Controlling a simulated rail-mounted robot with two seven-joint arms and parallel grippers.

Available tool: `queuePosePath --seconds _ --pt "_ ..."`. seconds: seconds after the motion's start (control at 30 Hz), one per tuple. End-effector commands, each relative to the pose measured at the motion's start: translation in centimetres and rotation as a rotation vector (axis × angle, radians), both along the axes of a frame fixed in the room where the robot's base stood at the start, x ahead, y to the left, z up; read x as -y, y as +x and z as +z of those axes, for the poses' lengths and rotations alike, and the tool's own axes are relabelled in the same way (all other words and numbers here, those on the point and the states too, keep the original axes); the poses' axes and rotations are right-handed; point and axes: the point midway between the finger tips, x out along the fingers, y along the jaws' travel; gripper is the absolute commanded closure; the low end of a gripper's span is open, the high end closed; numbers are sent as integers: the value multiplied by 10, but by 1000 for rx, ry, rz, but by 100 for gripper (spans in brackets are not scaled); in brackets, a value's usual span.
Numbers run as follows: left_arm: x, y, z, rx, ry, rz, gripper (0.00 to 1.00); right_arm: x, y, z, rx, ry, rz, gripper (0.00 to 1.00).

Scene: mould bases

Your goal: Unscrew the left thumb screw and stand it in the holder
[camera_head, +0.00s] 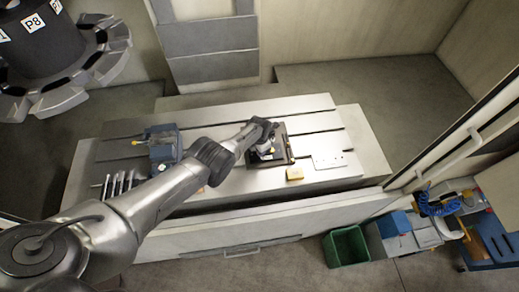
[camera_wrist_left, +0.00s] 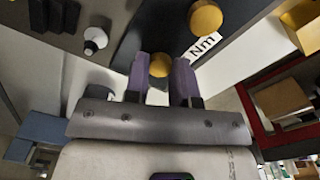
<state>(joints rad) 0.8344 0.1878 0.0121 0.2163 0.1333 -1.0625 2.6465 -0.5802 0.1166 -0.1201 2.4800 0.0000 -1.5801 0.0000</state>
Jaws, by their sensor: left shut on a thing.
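In the left wrist view my left gripper (camera_wrist_left: 160,72) has its two purple fingers on either side of a round brass knob, a thumb screw (camera_wrist_left: 160,64), and is shut on it. A second brass knob (camera_wrist_left: 206,17) stands apart, up and to the right, near a white label reading "Nm" (camera_wrist_left: 203,46). In the head view my left arm reaches over the dark mould base (camera_head: 282,157) on the machine table; the wrist hides part of it and the fingertips. Whether the screw still sits in its hole is hidden. A pale plate with small holes (camera_head: 331,161) lies right of the base.
A blue vise (camera_head: 163,148) and several upright metal tools (camera_head: 118,184) are on the table's left. A small yellow block (camera_head: 294,173) lies in front of the base. A white-topped knob (camera_wrist_left: 95,38) is near my fingers. A green bin (camera_head: 347,246) stands below the front edge.

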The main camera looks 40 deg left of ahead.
Motion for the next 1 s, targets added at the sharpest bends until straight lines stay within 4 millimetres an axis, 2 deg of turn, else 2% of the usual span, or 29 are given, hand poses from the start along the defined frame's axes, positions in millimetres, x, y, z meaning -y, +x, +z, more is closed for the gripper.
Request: queuePosePath --seconds 0.23,0.27,0.53,0.8,1.0 --pt "0 1 2 0 -1 7 100 2 0 0 0 -8 6 57" --pt "0 1 2 -2 -2 7 73 3 0 0 0 -9 5 57" --pt "0 0 1 0 -1 6 47 2 0 0 0 -8 6 57" --pt "0 0 1 0 -1 5 46 1 0 1 0 -2 1 57" --pt "0 0 13 0 -1 5 46 -1 0 13 0 2 -2 57"
